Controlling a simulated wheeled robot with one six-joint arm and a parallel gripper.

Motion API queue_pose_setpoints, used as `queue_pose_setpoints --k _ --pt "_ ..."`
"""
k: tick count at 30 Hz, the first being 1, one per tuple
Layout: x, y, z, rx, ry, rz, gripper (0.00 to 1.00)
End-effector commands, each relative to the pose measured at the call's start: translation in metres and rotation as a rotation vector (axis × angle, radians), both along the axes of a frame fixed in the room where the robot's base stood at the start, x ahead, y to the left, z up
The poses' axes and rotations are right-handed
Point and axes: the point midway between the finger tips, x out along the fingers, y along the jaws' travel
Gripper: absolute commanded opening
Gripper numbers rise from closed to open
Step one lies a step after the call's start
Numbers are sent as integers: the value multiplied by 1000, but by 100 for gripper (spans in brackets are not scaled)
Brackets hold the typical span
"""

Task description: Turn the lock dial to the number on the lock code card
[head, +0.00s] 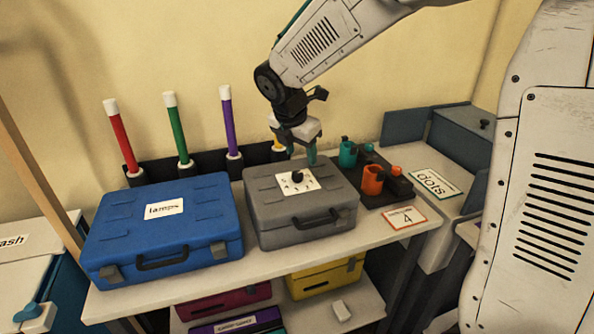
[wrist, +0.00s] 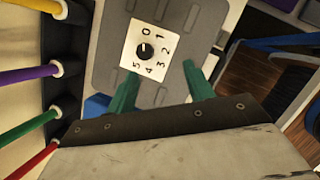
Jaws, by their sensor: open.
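The lock dial (head: 298,177) is a black knob on a white numbered plate on top of the grey case (head: 262,205). In the wrist view the dial (wrist: 145,51) has the numbers 0 to 5 around it; its pointer is too small to read surely. The lock code card (head: 404,218) has an orange border and shows a 4; it lies at the right front of the table. My gripper (head: 301,157) hangs above the back of the case, fingers down. In the wrist view its green fingers (wrist: 160,74) are apart and empty, with the dial beyond them.
A blue case (head: 165,225) labelled "lamps" stands left of the grey case. Behind are upright coloured tubes in a black rack (head: 202,160). A black tray (head: 390,193) with teal and orange holders stands at the right. A "dots" card (head: 432,183) lies farther right.

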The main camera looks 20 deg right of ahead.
Motion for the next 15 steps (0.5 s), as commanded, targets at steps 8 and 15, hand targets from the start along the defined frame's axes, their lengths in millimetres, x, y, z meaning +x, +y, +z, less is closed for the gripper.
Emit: queue_pose_setpoints --k 8,15 --pt "33 11 -27 -72 42 218 52" --pt "42 0 -62 -72 45 217 52"
